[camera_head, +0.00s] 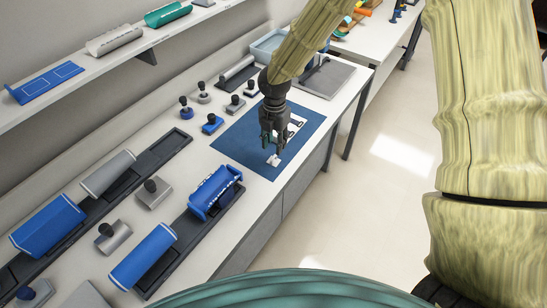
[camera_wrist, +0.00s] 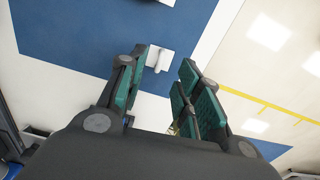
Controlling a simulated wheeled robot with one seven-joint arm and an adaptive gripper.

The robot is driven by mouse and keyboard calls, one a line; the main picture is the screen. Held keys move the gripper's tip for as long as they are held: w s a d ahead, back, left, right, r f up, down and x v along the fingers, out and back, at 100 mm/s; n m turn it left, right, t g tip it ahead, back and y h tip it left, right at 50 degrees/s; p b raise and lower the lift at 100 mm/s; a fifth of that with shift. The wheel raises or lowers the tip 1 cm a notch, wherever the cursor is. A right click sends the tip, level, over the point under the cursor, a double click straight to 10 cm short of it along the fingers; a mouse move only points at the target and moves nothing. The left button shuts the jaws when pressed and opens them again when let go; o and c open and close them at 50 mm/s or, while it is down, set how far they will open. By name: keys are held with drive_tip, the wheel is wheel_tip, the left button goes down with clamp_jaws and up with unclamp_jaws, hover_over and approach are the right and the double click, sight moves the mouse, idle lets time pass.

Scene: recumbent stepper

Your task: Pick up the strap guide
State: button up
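A small white piece, which looks like the strap guide (camera_head: 273,160), lies on the blue mat (camera_head: 240,140) near its front edge. In the wrist view the white strap guide (camera_wrist: 160,58) shows just beyond and between the fingertips, with a raised rounded part on a flat plate. My gripper (camera_head: 273,147) points down over the mat, close above the piece. In the wrist view my gripper (camera_wrist: 164,68) is open, its green-padded fingers apart with nothing between them. I cannot tell the exact height left between the fingertips and the piece.
A white and dark strap-like item (camera_head: 296,122) lies on the mat behind my gripper. Several black-knobbed blocks, such as a blue one (camera_head: 212,125), stand left of the mat. A blue holder (camera_head: 215,190) sits nearer on a dark rail. The mat's near-left part is clear.

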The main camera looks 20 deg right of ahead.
sight(274, 155)
drive_tip(key=shift+w+f, duration=0.2)
drive_tip(key=shift+f, duration=0.35)
drive_tip(key=shift+s+d+f+p, duration=0.1)
drive_tip(key=shift+s+f+p, duration=0.05)
drive_tip(key=shift+s+p, duration=0.25)
drive_tip(key=shift+w+f+p, duration=0.1)
drive_tip(key=shift+f+p, duration=0.8)
drive_tip(key=shift+f, duration=1.45)
clamp_jaws()
